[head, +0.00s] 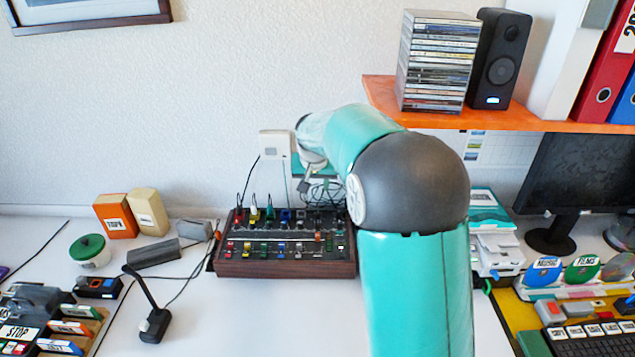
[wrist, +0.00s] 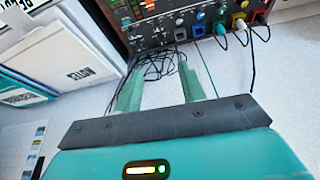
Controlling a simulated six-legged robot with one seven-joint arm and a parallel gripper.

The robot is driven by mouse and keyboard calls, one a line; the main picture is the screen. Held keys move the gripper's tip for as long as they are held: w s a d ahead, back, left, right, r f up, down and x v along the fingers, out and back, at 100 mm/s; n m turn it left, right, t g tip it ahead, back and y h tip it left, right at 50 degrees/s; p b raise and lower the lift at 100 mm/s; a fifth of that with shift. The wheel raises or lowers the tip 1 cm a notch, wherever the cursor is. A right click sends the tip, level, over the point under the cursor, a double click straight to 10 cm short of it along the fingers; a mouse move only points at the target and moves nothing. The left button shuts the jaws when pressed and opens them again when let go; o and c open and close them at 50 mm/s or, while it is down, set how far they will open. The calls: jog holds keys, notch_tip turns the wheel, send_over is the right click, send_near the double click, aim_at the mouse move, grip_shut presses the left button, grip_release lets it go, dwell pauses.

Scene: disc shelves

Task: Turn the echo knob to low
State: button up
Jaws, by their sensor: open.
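A dark control panel with a wooden frame (head: 287,268) sits on the white desk below the wall. It carries rows of small coloured knobs and switches, with coloured plugs and cables along its back edge. The panel (wrist: 165,22) also shows at the top of the wrist view, turned around. I cannot tell which knob is echo, as the labels are too small to read. My gripper (wrist: 160,72) is open and empty in the wrist view, its two green fingers apart and pointing towards the panel's cabled edge. In the head view my arm hides the panel's right end.
Black cables (wrist: 155,66) lie tangled behind the panel near my fingers. An orange shelf (head: 375,95) with stacked disc cases (head: 437,60) and a speaker (head: 497,58) overhangs at right. Clear desk lies in front of the panel.

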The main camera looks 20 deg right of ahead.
jog(key=s+a+r+n, duration=0.1)
jog(key=s+r, duration=0.3)
jog(key=s, duration=0.2)
jog(key=shift+s+a+r+y, duration=0.25)
jog(key=shift+r+y, duration=0.05)
jog(key=shift+r, duration=0.1)
jog(key=m+g+y, duration=0.1)
jog(key=g, duration=0.3)
send_over(318, 213)
notch_tip(318, 213, down, 11)
notch_tip(318, 213, down, 14)
jog(key=shift+r, duration=0.2)
